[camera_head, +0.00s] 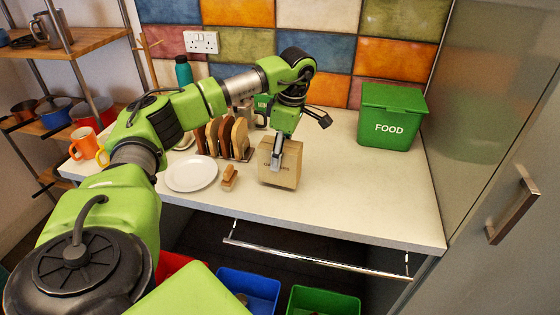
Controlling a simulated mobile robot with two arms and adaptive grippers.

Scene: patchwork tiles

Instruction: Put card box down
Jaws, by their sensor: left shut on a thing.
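The card box (281,178) is a small brown carton with dark print on its front. It is at the middle of the white counter (350,200), near the front edge. My left gripper (277,160) comes down from above and is shut on the card box, with one finger over its front face. The box looks upright, and I cannot tell whether its underside touches the counter. The far finger is hidden behind the box. My right gripper is not in view.
A white plate (191,173), a small brown brush-like item (229,178) and a rack of bread slices (239,138) are left of the box. A green FOOD bin (391,115) stands at the back right. The counter right of the box is clear. A rail (310,258) runs below the front edge.

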